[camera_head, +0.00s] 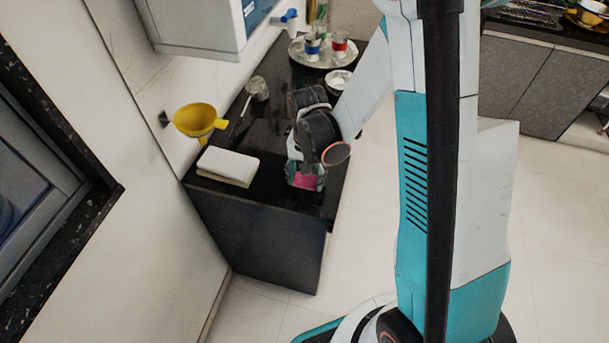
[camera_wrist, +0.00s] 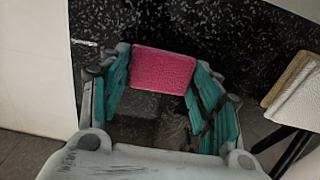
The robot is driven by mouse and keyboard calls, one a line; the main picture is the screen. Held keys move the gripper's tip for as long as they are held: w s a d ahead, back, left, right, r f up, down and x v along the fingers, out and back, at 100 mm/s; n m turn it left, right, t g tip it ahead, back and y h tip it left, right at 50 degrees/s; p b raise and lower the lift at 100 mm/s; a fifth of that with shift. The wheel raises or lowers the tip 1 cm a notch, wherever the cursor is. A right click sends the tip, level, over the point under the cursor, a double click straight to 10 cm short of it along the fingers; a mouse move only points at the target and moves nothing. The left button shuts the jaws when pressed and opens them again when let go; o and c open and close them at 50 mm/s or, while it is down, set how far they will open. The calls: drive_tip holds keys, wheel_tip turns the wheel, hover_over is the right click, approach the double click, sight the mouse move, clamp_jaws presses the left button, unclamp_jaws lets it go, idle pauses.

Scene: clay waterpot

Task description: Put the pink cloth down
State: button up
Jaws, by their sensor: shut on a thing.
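The pink cloth (camera_wrist: 163,69) is a small flat rectangle between the two teal-padded fingers of my gripper (camera_wrist: 162,90) in the wrist view. The fingers are shut on its left and right sides. In the head view the pink cloth (camera_head: 308,182) shows at the lower end of my gripper (camera_head: 305,176), over the front right part of the dark counter (camera_head: 275,195). I cannot tell whether the cloth touches the counter top.
A glass (camera_head: 257,88) and a metal tray (camera_head: 297,54) with cups stand farther back. The counter's front edge is close.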

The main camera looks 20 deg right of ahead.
drive_tip(key=shift+s, duration=0.1)
drive_tip(key=shift+f, duration=0.15)
drive_tip(key=o, duration=1)
drive_tip(key=shift+o, duration=0.2)
